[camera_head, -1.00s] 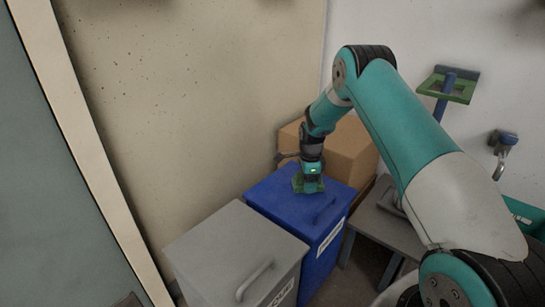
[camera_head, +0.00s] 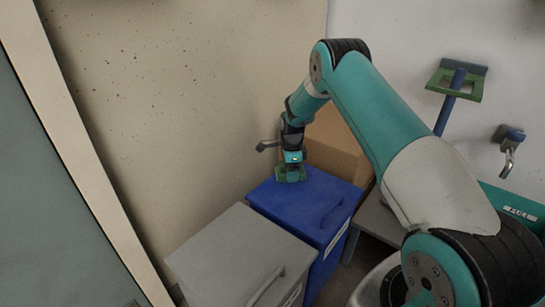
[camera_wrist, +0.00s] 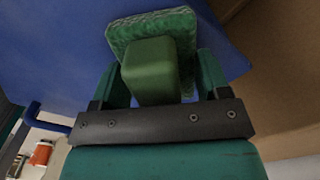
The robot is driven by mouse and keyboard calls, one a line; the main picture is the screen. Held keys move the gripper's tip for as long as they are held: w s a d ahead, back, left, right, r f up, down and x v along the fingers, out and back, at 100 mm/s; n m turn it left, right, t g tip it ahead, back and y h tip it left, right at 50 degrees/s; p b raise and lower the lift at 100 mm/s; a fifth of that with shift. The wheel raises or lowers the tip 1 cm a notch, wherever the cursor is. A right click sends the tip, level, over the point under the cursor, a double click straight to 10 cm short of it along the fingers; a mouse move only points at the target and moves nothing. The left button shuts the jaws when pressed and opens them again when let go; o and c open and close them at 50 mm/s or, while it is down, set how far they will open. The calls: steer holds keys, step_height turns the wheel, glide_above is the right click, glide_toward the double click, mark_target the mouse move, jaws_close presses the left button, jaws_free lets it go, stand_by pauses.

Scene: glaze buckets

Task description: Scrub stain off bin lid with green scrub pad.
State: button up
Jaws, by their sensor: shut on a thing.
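My gripper (camera_head: 291,164) is shut on the green scrub pad (camera_head: 291,175) over the far left part of the blue bin's lid (camera_head: 306,206). In the wrist view the pad (camera_wrist: 151,27) shows a rough textured face and a smooth green block (camera_wrist: 149,70) between my fingers. The pad is at the lid surface and looks to be touching it. The blue lid (camera_wrist: 50,62) also shows behind the pad in the wrist view. I cannot make out a stain on the visible part of the lid; the pad and gripper cover some of it.
A grey-lidded bin (camera_head: 236,254) stands beside the blue bin at the front left. A cardboard box (camera_head: 335,142) stands behind it against the wall. A low grey table (camera_head: 378,222) is at its right.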

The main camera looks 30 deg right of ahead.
step_height(320, 180, up, 3)
steer(key=shift+s+r+p, duration=0.1)
steer(key=shift+s+p, duration=0.05)
steer(key=shift+p, duration=0.45)
steer(key=shift+r+p, duration=2)
steer(key=shift+r, duration=0.55)
